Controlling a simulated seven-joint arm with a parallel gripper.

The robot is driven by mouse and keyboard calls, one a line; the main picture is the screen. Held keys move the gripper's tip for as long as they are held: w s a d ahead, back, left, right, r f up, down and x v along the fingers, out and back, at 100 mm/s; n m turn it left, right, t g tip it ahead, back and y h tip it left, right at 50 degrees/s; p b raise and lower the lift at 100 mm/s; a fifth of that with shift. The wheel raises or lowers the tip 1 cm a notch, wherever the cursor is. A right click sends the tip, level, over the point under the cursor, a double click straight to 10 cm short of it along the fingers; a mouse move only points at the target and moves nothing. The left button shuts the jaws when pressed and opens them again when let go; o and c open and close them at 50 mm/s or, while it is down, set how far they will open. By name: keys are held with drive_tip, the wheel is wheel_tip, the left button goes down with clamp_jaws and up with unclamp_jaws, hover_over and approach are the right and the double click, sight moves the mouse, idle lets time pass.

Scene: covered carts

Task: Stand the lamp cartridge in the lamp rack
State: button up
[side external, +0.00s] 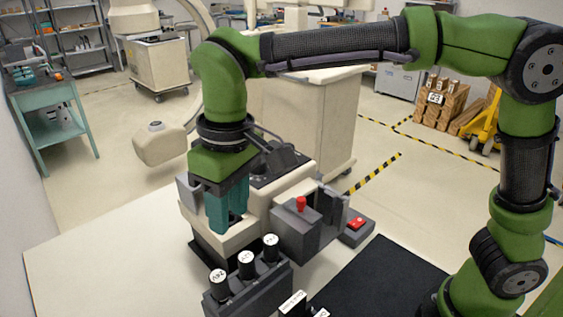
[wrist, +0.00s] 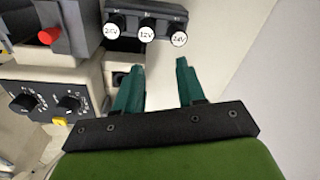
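My gripper (side external: 228,222) points down beside the beige machine, behind the rack. In the wrist view its two teal fingers (wrist: 160,65) are apart, with only pale surface showing between them. The dark grey rack (side external: 248,294) stands at the lower middle of the side view and at the top of the wrist view (wrist: 146,9). Several black cylinders with white caps stand in it, marked 24V (side external: 218,276), 12V (side external: 246,257) and 24V (side external: 271,240). Which of them, if any, is the task's lamp cartridge I cannot tell.
The beige machine (side external: 258,205) stands close to my gripper; its dials (wrist: 68,103) and a dark opening (wrist: 121,78) lie left of the fingers. A grey housing has a red knob (side external: 301,204). A red-button box (side external: 355,224) and a black mat (side external: 385,275) lie right. The left tabletop is clear.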

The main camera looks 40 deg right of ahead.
drive_tip(key=s+d+r+m+t+y, duration=0.1)
drive_tip(key=d+m, duration=0.1)
drive_tip(key=d, duration=0.5)
drive_tip(key=s+d+r+m+t+y, duration=0.1)
drive_tip(key=s+d+m+t, duration=0.1)
drive_tip(key=d, duration=0.5)
drive_tip(key=s+d+f+m+t, duration=0.3)
drive_tip(key=s+d, duration=0.3)
drive_tip(key=d, duration=0.3)
drive_tip(key=shift+d+f+m+t+h, duration=0.25)
drive_tip(key=shift+d+m+t+h, duration=0.05)
drive_tip(key=shift+m+t, duration=0.1)
